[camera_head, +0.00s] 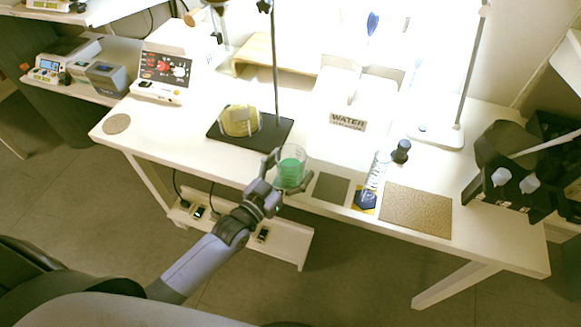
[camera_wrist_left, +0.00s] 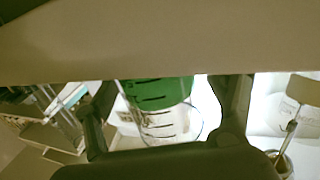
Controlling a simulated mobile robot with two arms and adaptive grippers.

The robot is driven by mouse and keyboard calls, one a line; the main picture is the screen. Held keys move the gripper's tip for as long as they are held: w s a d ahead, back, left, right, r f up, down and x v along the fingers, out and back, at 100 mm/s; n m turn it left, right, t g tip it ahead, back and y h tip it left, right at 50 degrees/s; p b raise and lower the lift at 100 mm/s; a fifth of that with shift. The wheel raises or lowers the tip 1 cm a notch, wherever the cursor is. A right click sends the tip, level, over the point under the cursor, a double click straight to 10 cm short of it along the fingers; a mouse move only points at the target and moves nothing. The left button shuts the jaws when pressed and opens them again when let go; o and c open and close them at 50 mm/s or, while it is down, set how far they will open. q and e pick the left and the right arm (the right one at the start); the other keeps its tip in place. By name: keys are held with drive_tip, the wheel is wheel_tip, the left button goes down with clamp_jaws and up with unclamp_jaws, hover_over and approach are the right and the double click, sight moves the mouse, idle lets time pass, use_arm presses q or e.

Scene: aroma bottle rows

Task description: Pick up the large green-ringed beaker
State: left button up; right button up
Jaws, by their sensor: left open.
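The large green-ringed beaker (camera_head: 291,166) is clear with a wide green band and stands near the front edge of the white table. My left gripper (camera_head: 294,168) is open around it, one finger at its left and the other at its lower right. In the left wrist view the beaker (camera_wrist_left: 163,115) shows between the two fingers, with its green part above and clear graduated glass below. I cannot tell whether either finger touches it. My right gripper is not in view.
A stand with a dark base (camera_head: 270,131) and a yellowish round item is behind the beaker. A grey square (camera_head: 331,188), a clear tall vessel (camera_head: 377,170), a dark-capped bottle (camera_head: 401,151) and a brown mat (camera_head: 416,210) lie to the right. A black rack (camera_head: 500,195) stands at the far right.

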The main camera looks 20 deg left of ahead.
use_arm(q)
drive_tip(key=shift+c, duration=0.6)
drive_tip(key=c, duration=1.4)
